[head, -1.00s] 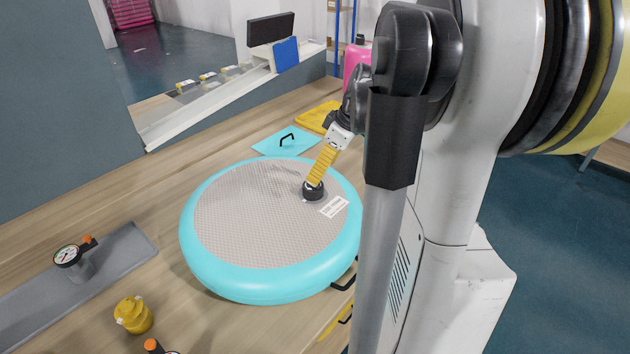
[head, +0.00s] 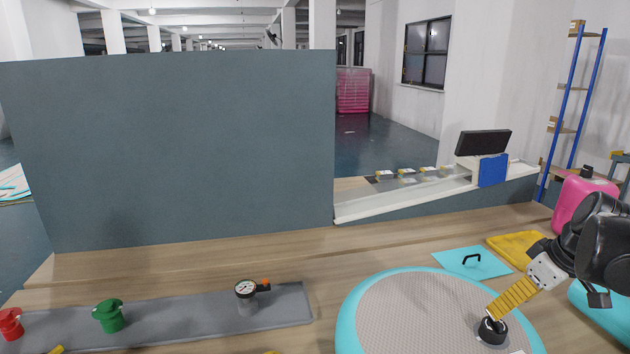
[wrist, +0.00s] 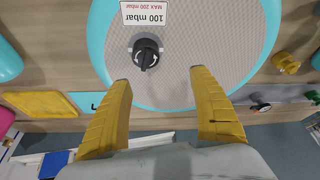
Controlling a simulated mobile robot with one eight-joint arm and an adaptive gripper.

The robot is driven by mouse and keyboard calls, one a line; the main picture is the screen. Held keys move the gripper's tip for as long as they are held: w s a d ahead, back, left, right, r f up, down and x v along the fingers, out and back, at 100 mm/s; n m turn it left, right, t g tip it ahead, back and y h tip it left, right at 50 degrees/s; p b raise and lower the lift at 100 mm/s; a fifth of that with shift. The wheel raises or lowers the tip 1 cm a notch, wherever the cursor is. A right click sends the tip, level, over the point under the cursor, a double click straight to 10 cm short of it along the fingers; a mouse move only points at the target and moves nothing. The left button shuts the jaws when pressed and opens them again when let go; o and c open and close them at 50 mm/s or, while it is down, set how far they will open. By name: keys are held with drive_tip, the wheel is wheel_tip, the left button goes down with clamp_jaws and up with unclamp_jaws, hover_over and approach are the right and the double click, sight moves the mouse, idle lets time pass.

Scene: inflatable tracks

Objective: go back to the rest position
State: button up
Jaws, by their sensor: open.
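My gripper (head: 505,310) shows at the lower right of the head view, its yellow ribbed fingers pointing down toward the round inflatable. In the wrist view my gripper (wrist: 164,90) has its two yellow fingers wide apart with nothing between them. The inflatable (head: 420,305) is a turquoise-rimmed disc with a grey top, lying on the wooden table. Its black valve (wrist: 146,54) is ahead of the fingers, beside a white label reading 100 mbar (wrist: 144,13). I cannot tell the exact gap between fingers and valve.
A grey mat (head: 180,325) holds a gauge (head: 246,291), a green cap (head: 109,315) and a red cap (head: 10,323). A turquoise sheet (head: 450,257), yellow pad (head: 518,249) and pink container (head: 580,203) lie toward the right. A dark partition (head: 180,150) stands behind the table.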

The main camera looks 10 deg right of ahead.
drive_tip(key=s+a+f+m+t, duration=0.1)
drive_tip(key=s+a, duration=0.3)
drive_tip(key=a, duration=0.9)
drive_tip(key=s+a+m+t+h, duration=0.1)
drive_tip(key=s+a, duration=0.3)
drive_tip(key=a, duration=1)
drive_tip(key=shift+s+a+f+m+t, duration=0.2)
drive_tip(key=shift+f+m+t, duration=0.2)
drive_tip(key=shift+m, duration=0.3)
